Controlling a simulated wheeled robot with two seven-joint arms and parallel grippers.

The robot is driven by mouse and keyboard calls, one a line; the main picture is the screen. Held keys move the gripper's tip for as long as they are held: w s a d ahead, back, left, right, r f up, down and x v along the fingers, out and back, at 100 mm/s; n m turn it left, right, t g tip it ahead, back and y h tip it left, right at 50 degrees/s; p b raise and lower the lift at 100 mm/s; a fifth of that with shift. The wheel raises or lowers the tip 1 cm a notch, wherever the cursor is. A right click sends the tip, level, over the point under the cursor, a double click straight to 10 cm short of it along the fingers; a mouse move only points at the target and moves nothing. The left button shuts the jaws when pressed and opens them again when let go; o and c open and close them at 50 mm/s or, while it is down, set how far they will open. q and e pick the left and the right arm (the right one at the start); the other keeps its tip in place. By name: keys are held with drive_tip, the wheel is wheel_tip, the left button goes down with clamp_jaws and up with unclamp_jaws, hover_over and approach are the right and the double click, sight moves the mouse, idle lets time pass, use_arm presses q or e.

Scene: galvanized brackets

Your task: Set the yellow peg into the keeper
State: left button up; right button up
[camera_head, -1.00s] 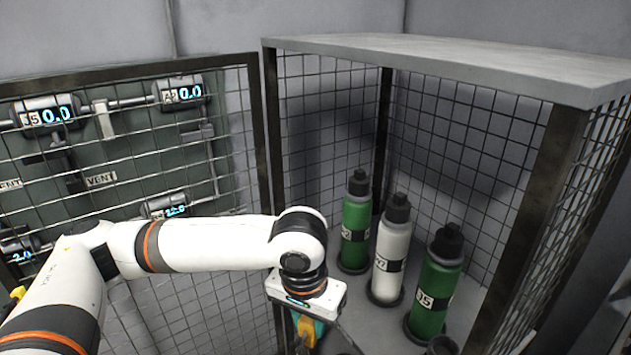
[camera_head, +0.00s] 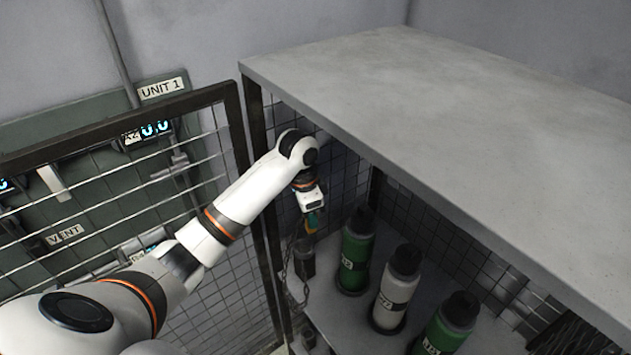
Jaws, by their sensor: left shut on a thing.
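My left gripper (camera_head: 313,220) reaches in at the left front post of the mesh cage, pointing down. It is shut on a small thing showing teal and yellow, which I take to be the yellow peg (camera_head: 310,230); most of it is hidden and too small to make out. A dark block (camera_head: 304,260) with a chain beside it sits just below and left of the gripper, near the post. It may be the keeper, but I cannot tell. The peg appears above it, and I cannot tell whether they touch. My right gripper is not in view.
The cage's grey top (camera_head: 440,110) overhangs the bay. Green and white bottles (camera_head: 357,250) with black caps stand on the shelf right of the gripper. An open mesh door (camera_head: 110,200) stands at left, before a green panel.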

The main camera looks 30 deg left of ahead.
use_arm(q)
drive_tip(key=shift+s+a+f, duration=0.15)
drive_tip(key=shift+a+f, duration=0.1)
drive_tip(key=shift+a, duration=0.4)
drive_tip(key=shift+s+f, duration=0.25)
drive_tip(key=shift+f, duration=0.1)
drive_tip(key=shift+a+f, duration=0.15)
drive_tip(key=shift+f, duration=1.95)
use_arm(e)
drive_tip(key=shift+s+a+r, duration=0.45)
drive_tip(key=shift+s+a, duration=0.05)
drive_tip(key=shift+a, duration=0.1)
